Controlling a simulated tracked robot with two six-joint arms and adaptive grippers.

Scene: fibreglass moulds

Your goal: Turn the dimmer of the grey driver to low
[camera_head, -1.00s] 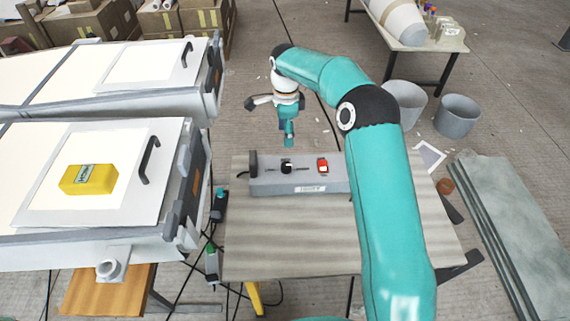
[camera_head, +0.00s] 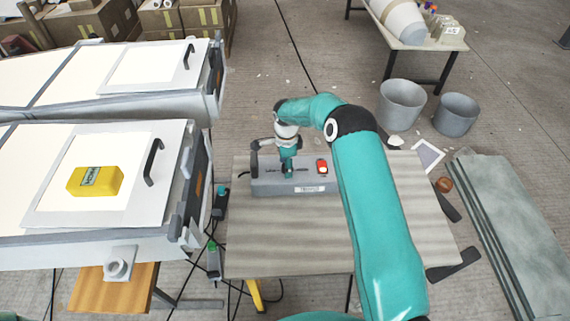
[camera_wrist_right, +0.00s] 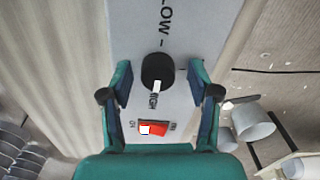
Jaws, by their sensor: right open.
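The grey driver (camera_head: 262,188) lies on the wooden table. In the right wrist view its top (camera_wrist_right: 188,28) carries a black dimmer knob (camera_wrist_right: 152,68). The knob's white pointer points towards the "HIGH" label; "LOW" (camera_wrist_right: 166,16) is printed on the opposite side. A red rocker switch (camera_wrist_right: 157,130) sits beside the knob and also shows in the head view (camera_head: 322,166). My right gripper (camera_head: 287,173) is over the knob and hides it in the head view. Its open fingers (camera_wrist_right: 160,76) stand either side of the knob, apparently with gaps. My left gripper is out of view.
Bare table top (camera_head: 300,235) lies in front of the driver. Two grey buckets (camera_head: 400,105) stand on the floor at the back right, and grey boards (camera_head: 510,220) lie at the right.

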